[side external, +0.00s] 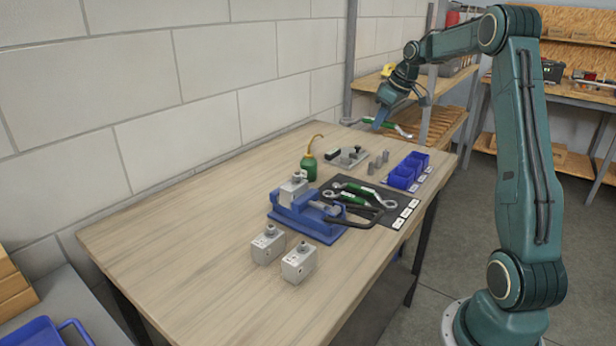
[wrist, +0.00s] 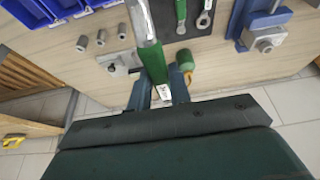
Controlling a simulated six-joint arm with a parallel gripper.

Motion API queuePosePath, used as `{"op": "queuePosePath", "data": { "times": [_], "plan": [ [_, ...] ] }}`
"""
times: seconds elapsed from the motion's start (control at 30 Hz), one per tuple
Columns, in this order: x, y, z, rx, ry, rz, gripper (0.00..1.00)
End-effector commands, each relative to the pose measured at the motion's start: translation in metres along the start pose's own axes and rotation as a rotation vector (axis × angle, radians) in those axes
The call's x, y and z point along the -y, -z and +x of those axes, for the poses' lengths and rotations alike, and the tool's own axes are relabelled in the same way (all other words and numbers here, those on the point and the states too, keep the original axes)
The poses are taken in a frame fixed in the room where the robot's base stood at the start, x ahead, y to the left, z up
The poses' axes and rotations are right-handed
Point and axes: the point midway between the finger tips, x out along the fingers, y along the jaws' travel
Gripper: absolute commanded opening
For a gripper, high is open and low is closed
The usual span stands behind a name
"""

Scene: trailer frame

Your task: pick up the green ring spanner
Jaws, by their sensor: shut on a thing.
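My gripper (side external: 381,118) is shut on a green-handled spanner (side external: 388,125) and holds it over the far end of the workbench (side external: 180,240). In the wrist view, the spanner's green handle (wrist: 153,62) runs between the two fingers of my gripper (wrist: 160,82), with its silver shaft toward the top and a white label near the fingers. Its far tip is cut off there, so I cannot tell its full shape. Other green-handled spanners (side external: 350,190) lie on the dark mat (side external: 402,206); one green handle (wrist: 181,10) shows in the wrist view.
A blue vice (side external: 305,218) stands beside the mat. A green oil can (side external: 309,168), blue bins (side external: 405,172), grey cylinders (side external: 377,162) and a small fixture plate (side external: 346,158) stand nearby. Two grey blocks (side external: 283,255) are at the front. The bench's left side is clear.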

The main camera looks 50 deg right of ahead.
Motion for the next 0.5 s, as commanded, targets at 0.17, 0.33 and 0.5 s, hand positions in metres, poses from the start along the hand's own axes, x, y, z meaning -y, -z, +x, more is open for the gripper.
{"op": "queuePosePath", "data": {
  "times": [0.17,0.33,0.5],
  "plan": [
    [-0.0004,0.0026,-0.0067,-0.001,-0.002,0.0,0.0],
    [-0.0003,0.0027,-0.007,-0.001,-0.002,0.0,0.0],
    [-0.0002,0.0027,-0.0068,-0.001,-0.002,0.0,0.0]
  ]
}}
